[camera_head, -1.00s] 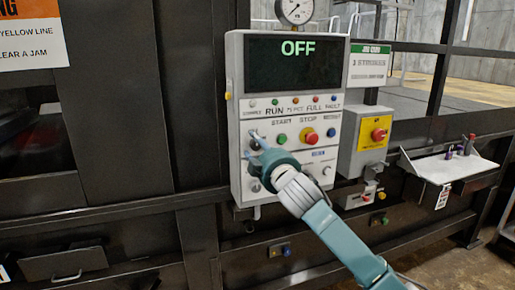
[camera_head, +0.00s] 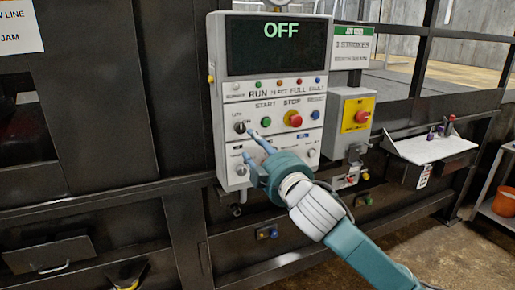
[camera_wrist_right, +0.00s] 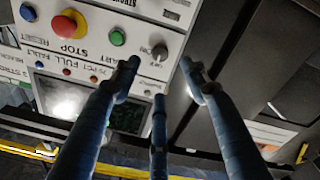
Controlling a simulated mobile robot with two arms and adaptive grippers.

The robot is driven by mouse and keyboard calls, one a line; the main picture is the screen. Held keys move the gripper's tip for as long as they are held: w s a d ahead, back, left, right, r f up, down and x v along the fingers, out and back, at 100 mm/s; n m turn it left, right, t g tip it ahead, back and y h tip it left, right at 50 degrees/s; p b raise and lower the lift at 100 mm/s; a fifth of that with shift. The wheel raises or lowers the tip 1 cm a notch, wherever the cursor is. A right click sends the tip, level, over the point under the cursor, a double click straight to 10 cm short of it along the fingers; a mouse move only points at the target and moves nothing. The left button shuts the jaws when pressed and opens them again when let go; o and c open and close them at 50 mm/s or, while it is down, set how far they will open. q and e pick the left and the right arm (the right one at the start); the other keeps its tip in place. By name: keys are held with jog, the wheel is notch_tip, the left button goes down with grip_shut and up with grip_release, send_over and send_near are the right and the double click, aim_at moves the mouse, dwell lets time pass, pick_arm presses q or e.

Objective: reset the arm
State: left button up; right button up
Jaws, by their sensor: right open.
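My right gripper (camera_head: 251,148) is open and empty, in front of the grey control panel (camera_head: 218,110). Its fingertips are just below and to the right of the black selector knob (camera_head: 240,127) in the head view. In the right wrist view my gripper (camera_wrist_right: 160,72) has its blue fingers spread, and the knob (camera_wrist_right: 160,52) shows between and beyond the tips, apart from them. The panel's screen (camera_head: 276,46) reads OFF. My left gripper is not in view.
The panel carries a green start button (camera_head: 266,122) and a red stop button (camera_head: 294,119). A grey box with a red emergency button (camera_head: 361,117) stands to its right. Farther right are a small shelf (camera_head: 432,147) and an orange bucket (camera_head: 505,200).

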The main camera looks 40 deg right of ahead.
dwell(0.5)
jog(key=w+d+f+m+g+b, duration=0.1)
jog(key=d+f+g, duration=0.2)
jog(key=f, duration=1.7)
jog(key=w+d+f+m+g+b, duration=0.1)
jog(key=d+f+m+g+b, duration=0.15)
jog(key=f, duration=1.85)
jog(key=s+a+f+g+y, duration=0.15)
jog(key=s+f, duration=0.25)
jog(key=f, duration=0.5)
jog(key=s+a+f+g, duration=0.1)
jog(key=s+f+g, duration=0.15)
jog(key=f, duration=0.55)
jog(key=s+a+f+g+y+b, duration=0.15)
jog(key=s+a+f, duration=0.25)
jog(key=s+f, duration=0.75)
jog(key=s+a+f+g, duration=0.2)
jog(key=s+a+f, duration=0.3)
jog(key=s+f, duration=0.6)
jog(key=s+a+f+g, duration=0.1)
jog(key=s+a+f, duration=0.2)
jog(key=s, duration=0.4)
jog(key=s+a+f+g+y+b, duration=0.1)
jog(key=s+a+f, duration=0.3)
jog(key=s, duration=0.4)
jog(key=s+a+f+g, duration=0.1)
jog(key=s+a+f, duration=0.2)
jog(key=s, duration=0.5)
jog(key=shift+a+f+g, duration=0.3)
jog(key=shift+f, duration=0.45)
